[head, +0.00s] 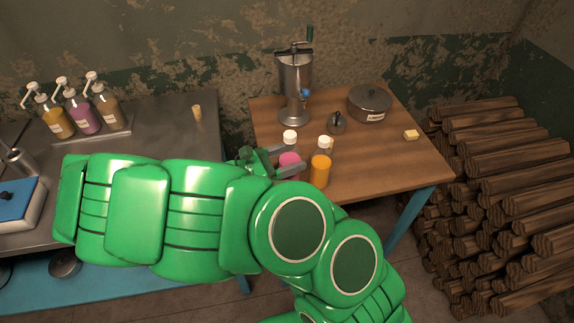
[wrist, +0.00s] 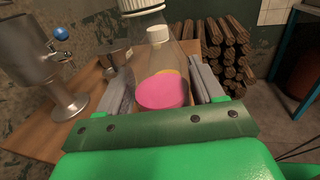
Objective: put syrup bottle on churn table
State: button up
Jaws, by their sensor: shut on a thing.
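My gripper (head: 276,162) is shut on a clear syrup bottle with pink liquid and a white cap (head: 290,160). In the wrist view the bottle (wrist: 163,92) stands roughly upright between the two grey fingers (wrist: 162,88). It appears over the near left part of the wooden churn table (head: 375,165); whether its base touches the top cannot be told. A second white-capped bottle with orange liquid (head: 320,170) is just right of it. In the wrist view its cap (wrist: 157,35) shows behind the held bottle. The metal churn (head: 294,88) stands at the table's back left.
A lidded pot (head: 370,103), a small metal pot (head: 336,124) and a yellow block (head: 411,135) are on the wooden table. Pump bottles (head: 83,118) and a cork-like piece (head: 197,113) are on the metal counter (head: 165,125). Firewood (head: 500,180) is stacked right. The table's front right is clear.

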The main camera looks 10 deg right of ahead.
jog(key=shift+w+f, duration=1)
jog(key=shift+f, duration=1.7)
jog(key=o, duration=1.4)
jog(key=shift+c, duration=0.2)
jog(key=s+a, duration=0.2)
jog(key=a, duration=1)
jog(key=shift+s, duration=0.2)
